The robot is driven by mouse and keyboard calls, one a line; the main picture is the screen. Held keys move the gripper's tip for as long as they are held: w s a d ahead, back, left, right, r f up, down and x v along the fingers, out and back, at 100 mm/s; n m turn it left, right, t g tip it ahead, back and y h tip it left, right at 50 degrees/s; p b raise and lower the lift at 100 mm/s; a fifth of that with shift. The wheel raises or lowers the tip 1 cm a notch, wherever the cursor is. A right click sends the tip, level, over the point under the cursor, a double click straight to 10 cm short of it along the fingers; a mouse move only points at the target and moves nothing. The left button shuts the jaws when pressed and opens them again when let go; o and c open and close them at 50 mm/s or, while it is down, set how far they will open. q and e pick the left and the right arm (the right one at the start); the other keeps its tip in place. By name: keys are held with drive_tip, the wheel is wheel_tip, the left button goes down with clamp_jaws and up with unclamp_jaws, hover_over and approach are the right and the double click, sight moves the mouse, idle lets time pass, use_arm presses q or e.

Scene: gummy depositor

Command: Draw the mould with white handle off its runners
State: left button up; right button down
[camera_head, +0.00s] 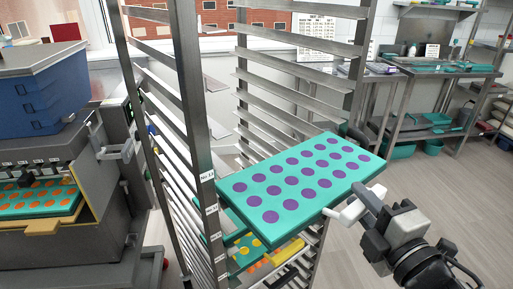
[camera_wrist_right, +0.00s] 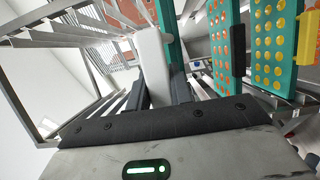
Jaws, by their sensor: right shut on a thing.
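The mould with white handle is a teal tray with purple round fillings (camera_head: 296,186). In the head view it sticks out of the front of the steel rack towards the right, roughly level, its far-left end still by the rack posts. Its white handle (camera_head: 345,212) is on the front edge. My right gripper (camera_head: 362,206) is shut on this handle. In the right wrist view the white handle (camera_wrist_right: 154,62) stands between the dark fingers (camera_wrist_right: 158,92), beside the mould's teal edge (camera_wrist_right: 168,30). My left gripper is not in view.
Lower in the rack (camera_head: 200,130) are other teal moulds, one with a yellow handle (camera_head: 287,252) and one with a black handle (camera_head: 286,279). The depositor (camera_head: 95,190) stands left, holding an orange-filled mould (camera_head: 40,198). Floor to the right (camera_head: 445,190) is clear; steel tables stand behind.

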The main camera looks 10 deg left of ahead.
drive_tip(key=s+d+b, duration=0.1)
drive_tip(key=s+d, duration=0.4)
drive_tip(key=d, duration=0.1)
drive_tip(key=shift+s+d+b, duration=0.2)
drive_tip(key=shift+b, duration=0.15)
idle(0.4)
